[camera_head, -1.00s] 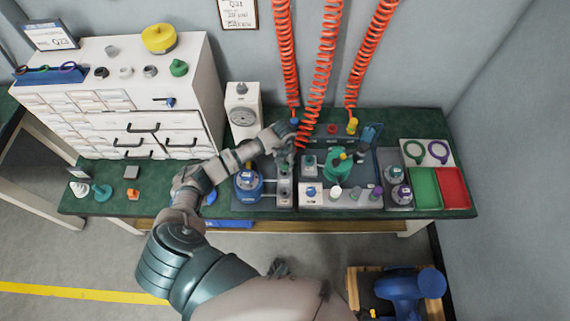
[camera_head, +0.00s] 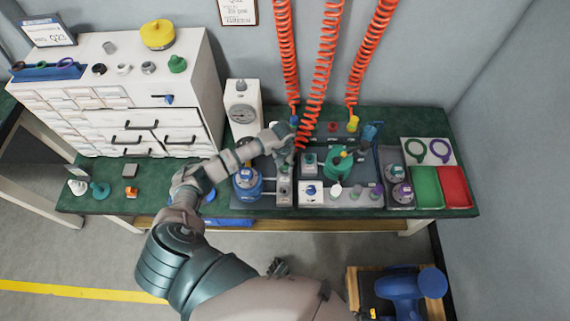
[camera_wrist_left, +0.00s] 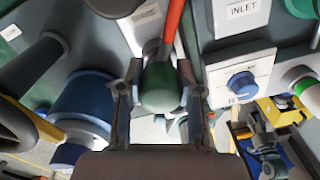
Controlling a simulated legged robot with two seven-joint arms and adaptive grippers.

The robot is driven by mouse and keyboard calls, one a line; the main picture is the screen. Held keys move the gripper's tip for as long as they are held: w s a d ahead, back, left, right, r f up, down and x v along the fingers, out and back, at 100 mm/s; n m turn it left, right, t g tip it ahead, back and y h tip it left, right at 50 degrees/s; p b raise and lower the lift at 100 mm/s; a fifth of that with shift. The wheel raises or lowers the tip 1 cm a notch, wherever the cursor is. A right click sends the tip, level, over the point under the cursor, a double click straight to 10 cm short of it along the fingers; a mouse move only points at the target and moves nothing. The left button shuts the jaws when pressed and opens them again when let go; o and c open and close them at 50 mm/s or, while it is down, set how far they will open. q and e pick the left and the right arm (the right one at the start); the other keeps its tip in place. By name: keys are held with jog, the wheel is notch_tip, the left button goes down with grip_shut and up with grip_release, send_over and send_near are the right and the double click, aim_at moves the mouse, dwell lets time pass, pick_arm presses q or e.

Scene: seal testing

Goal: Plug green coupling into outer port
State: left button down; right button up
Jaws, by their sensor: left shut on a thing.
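My left gripper (camera_head: 287,150) is over the test bench, left of the green round-bodied unit (camera_head: 338,160). In the left wrist view my left gripper (camera_wrist_left: 160,95) is shut on the green coupling (camera_wrist_left: 161,88), with one finger on each side. A red-orange hose (camera_wrist_left: 172,22) runs up from behind the coupling. In the head view the coupling is mostly hidden by the gripper, and the middle coiled hose (camera_head: 318,80) comes down to it. I cannot make out which opening is the outer port, nor whether the coupling touches one. My right gripper is not clearly seen.
Blue (camera_head: 294,121) and yellow (camera_head: 352,124) couplings sit at the ends of the other hoses. A blue vessel (camera_head: 246,181) stands left of the gripper. A white panel with a blue knob (camera_wrist_left: 241,84) is close at right in the wrist view. Green (camera_head: 425,187) and red (camera_head: 453,187) trays lie at right.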

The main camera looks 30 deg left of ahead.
pick_arm(q)
jog(key=shift+f, duration=0.4)
jog(key=c, duration=0.7)
grip_release()
jog(key=shift+r, duration=0.1)
jog(key=r, duration=1.1)
jog(key=shift+a+r, duration=0.2)
jog(key=shift+r, duration=0.2)
